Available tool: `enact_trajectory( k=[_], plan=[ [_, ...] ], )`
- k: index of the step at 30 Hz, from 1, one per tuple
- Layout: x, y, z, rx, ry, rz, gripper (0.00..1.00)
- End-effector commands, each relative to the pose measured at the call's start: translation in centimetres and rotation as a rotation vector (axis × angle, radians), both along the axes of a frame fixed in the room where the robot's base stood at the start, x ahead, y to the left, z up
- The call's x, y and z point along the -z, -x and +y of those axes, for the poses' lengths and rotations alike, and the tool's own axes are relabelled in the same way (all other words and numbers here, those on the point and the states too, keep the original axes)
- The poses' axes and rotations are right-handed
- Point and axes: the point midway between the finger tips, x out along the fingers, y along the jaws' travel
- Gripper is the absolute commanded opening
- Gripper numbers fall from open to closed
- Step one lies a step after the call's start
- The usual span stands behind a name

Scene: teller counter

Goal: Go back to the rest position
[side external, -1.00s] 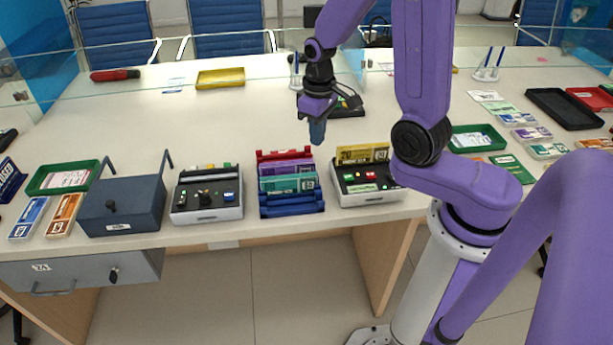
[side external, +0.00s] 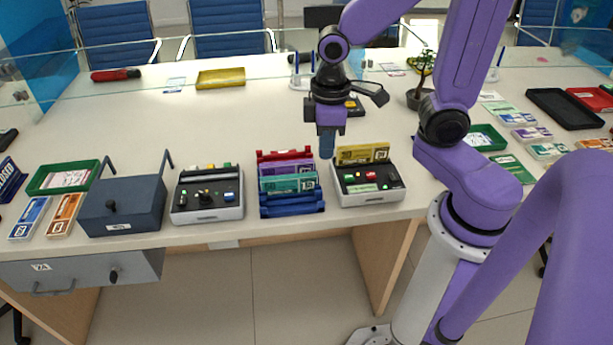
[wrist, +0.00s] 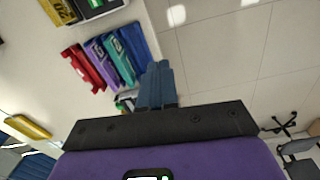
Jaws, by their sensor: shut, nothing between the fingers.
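My gripper (side external: 327,145) is shut and empty, with its blue fingers pointing down above the counter (side external: 240,115). It hangs just behind and above the gap between the rack of coloured folders (side external: 290,180) and the grey tray with a yellow piece (side external: 367,185). It appears clear of both. In the wrist view my shut fingers (wrist: 158,85) show as one blue block, with the folder rack (wrist: 82,68) to their upper left.
A grey box (side external: 122,205) and a second device tray (side external: 207,195) stand along the front edge. A yellow tray (side external: 220,78) and a potted plant (side external: 420,98) are farther back. The middle left of the counter is clear. A glass screen (side external: 120,57) runs along the back.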

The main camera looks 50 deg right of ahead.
Motion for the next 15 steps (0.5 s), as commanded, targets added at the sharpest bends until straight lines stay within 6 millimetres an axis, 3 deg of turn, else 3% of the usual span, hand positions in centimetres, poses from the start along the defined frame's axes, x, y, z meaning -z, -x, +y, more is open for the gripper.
enact_trajectory(
  k=[15],
  plan=[
    [-2.0,8.7,0.9,-0.289,-0.008,-0.005,0.0]
  ],
)
